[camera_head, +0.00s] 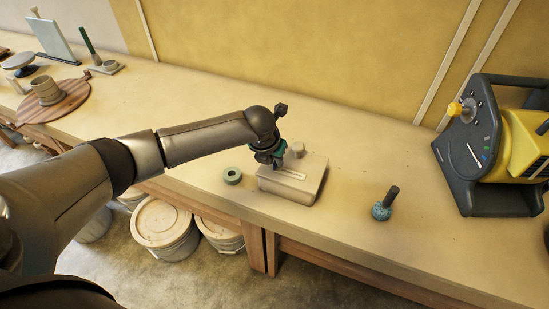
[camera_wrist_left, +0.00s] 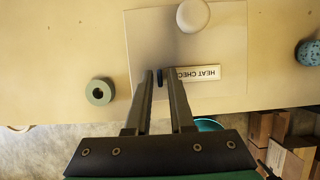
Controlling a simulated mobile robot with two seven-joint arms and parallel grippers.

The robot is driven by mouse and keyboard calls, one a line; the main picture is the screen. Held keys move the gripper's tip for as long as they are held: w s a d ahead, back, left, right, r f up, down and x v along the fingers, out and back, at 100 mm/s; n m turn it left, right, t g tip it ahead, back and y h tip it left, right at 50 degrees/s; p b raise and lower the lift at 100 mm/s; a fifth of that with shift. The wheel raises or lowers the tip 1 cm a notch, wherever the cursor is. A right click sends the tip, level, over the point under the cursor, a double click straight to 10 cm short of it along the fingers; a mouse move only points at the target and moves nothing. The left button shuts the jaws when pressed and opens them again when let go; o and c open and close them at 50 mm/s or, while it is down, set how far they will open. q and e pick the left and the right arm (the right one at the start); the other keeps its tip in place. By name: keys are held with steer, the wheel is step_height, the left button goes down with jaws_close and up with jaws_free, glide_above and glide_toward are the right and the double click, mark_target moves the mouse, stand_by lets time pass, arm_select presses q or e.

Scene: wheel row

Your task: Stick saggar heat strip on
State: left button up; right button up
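The saggar (camera_head: 306,191) is a pale lidded box near the front edge of the bench; its top (camera_wrist_left: 205,92) fills the middle of the left wrist view. A round pale knob (camera_head: 298,148) stands at its far side. The white heat strip (camera_head: 289,174) appears flat on the top, with "HEAT CHEC" lettering (camera_wrist_left: 206,73) upside down in the wrist view. My left gripper (camera_wrist_left: 160,78) is over the strip's left end, its fingers apart. A small dark piece lies between the fingertips, with gaps on both sides. The right finger hides part of the strip. My right gripper is out of view.
A grey-green ring (camera_head: 232,175) lies left of the saggar. A speckled blue pot with a dark handle (camera_head: 382,210) stands to the right. A yellow and black machine (camera_head: 500,150) stands farther right. Lidded tubs (camera_head: 165,223) sit below the bench. Bench between is clear.

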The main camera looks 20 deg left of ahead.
arm_select(q)
steer(key=shift+o, duration=1.3)
steer(key=shift+r, duration=0.1)
steer(key=p+v, duration=0.2)
steer(key=v, duration=1.3)
steer(key=shift+p, duration=0.35)
